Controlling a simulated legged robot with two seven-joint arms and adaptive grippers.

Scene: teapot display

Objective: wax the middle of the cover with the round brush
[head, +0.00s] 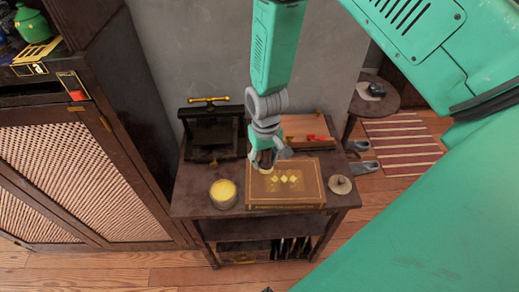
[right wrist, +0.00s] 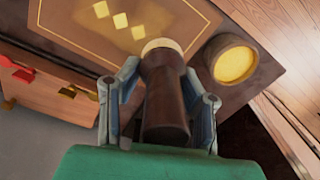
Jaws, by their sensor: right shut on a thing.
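The brown cover (head: 300,196) lies flat on the small dark table, with a gold border and a row of gold diamonds at its middle. It also fills the upper left of the right wrist view (right wrist: 75,35). My right gripper (head: 267,151) is shut on the round brush (right wrist: 165,95), gripping its dark brown handle. The brush's pale bristle end points down over the cover, left of the diamonds in the head view; I cannot tell whether it touches. The open tin of yellow wax (head: 223,193) stands left of the cover. My left gripper is not in view.
A pale round lid (head: 340,185) lies right of the cover. A dark press (head: 212,130) and a wooden box with red items (head: 308,131) stand behind. A tall cabinet (head: 80,160) closes off the left side. The table's front edge is close below the cover.

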